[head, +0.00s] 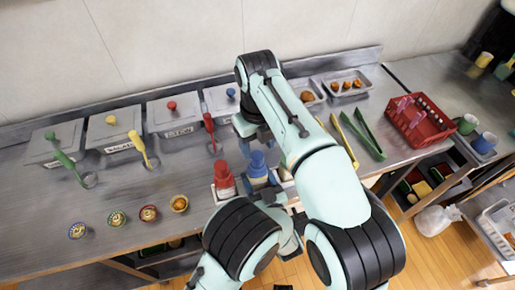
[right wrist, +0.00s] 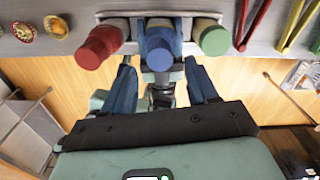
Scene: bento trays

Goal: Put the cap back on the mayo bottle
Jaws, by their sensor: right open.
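A red bottle (head: 224,178) and a blue bottle (head: 257,166) stand upright side by side near the counter's front edge. They also show in the right wrist view, red (right wrist: 100,47) at left and blue (right wrist: 159,53) in the middle, with a green-topped bottle (right wrist: 212,38) at right; my arm mostly hides that one in the head view. I cannot tell which is the mayo bottle, and I make out no loose cap. My right gripper (right wrist: 161,66) is open, its fingers apart on either side of the blue bottle's top, holding nothing.
Lidded containers (head: 114,135) line the wall, with ladles in front. Small sauce cups (head: 149,213) stand front left. Yellow and green tongs (head: 362,135) lie right of my arm, and a red basket (head: 421,120) further right. The counter left of the bottles is mostly clear.

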